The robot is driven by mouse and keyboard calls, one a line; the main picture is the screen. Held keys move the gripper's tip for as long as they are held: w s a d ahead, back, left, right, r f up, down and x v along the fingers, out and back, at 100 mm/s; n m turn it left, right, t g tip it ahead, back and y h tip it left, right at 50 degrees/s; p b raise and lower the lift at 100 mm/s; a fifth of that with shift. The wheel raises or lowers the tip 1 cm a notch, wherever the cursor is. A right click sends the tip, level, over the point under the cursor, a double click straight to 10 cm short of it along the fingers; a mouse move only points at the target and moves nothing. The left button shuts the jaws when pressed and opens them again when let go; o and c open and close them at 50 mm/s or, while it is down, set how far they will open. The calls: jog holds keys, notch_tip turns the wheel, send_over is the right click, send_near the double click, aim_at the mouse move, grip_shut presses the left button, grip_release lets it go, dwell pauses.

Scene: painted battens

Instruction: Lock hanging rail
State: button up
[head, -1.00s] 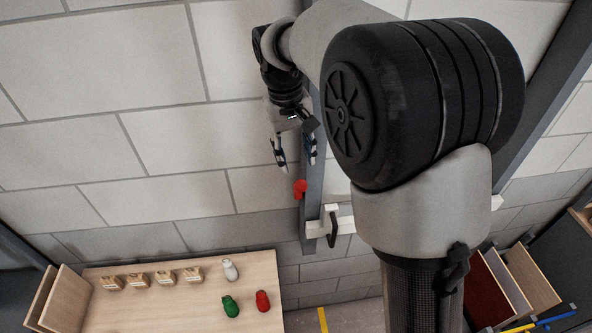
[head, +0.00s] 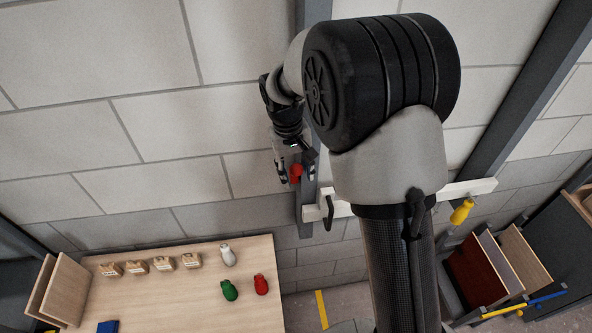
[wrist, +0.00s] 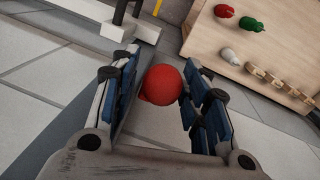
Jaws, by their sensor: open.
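A white rail (head: 474,188) runs across the grey posts on the wall, partly hidden by my arm. A dark hook (head: 327,212) hangs near its left end, and a yellow-handled piece (head: 461,212) is at its right end. A red knob (head: 296,171) sits on the left post, just above the rail's left end. My gripper (head: 297,178) is open at the knob. In the wrist view the red knob (wrist: 162,85) lies between the two blue-padded fingers, with a gap on the right; contact on the left is unclear.
A wooden table (head: 180,300) at the lower left holds small wooden blocks and white, green (head: 229,290) and red (head: 261,284) pieces. Boards (head: 478,272) stand in a rack at the lower right. Blank wall lies left of the post.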

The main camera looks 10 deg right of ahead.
jog(key=shift+c, duration=0.4)
grip_shut()
dwell(0.4)
